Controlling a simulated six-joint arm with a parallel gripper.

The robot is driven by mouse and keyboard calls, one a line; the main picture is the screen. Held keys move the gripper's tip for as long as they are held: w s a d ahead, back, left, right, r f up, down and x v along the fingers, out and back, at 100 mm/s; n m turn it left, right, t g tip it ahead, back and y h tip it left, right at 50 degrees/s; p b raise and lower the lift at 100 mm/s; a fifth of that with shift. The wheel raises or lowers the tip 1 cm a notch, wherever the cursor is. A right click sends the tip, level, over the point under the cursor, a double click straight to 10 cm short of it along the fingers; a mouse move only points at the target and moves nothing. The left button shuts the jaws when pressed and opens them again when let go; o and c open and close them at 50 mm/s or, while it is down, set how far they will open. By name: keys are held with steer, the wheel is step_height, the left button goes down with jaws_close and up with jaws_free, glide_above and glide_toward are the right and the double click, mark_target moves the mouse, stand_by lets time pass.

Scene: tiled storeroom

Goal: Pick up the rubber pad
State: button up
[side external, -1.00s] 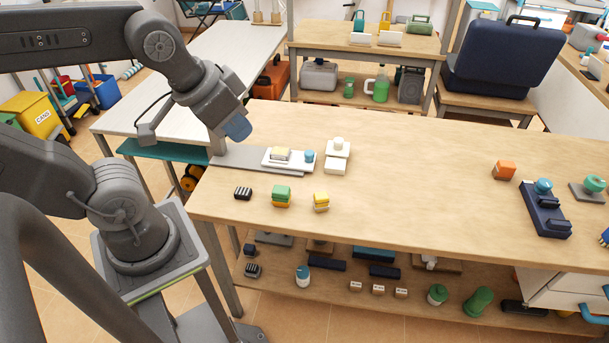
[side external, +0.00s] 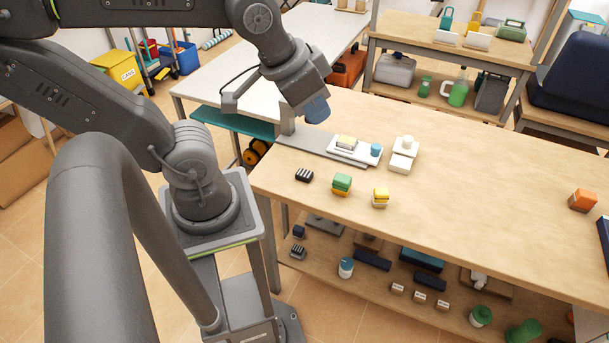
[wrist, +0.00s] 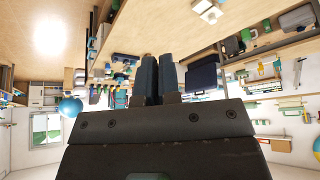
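I cannot tell for sure which thing is the rubber pad. A small black block with pale stripes (side external: 304,175) lies near the table's left front edge in the side view. My gripper (side external: 317,109) hangs above the table's left end, apart from all of these. In the wrist view, its two dark fingers (wrist: 158,78) are together with nothing between them.
A flat grey strip (side external: 307,147) lies left of the tray. White blocks (side external: 401,162) stand right of it. An orange block (side external: 583,200) is far right. The tabletop (side external: 480,190) between is clear. A lower shelf (side external: 330,265) holds several small items.

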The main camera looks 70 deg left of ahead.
steer(key=o, duration=1.3)
steer(key=shift+a, duration=0.1)
steer(key=n+g, duration=0.6)
steer(key=n, duration=0.3)
glide_above(304, 173)
step_height(304, 173, down, 20)
steer(key=f, duration=0.8)
steer(key=shift+w, duration=0.2)
steer(key=shift+s+f, duration=0.15)
steer(key=shift+f, duration=2.6)
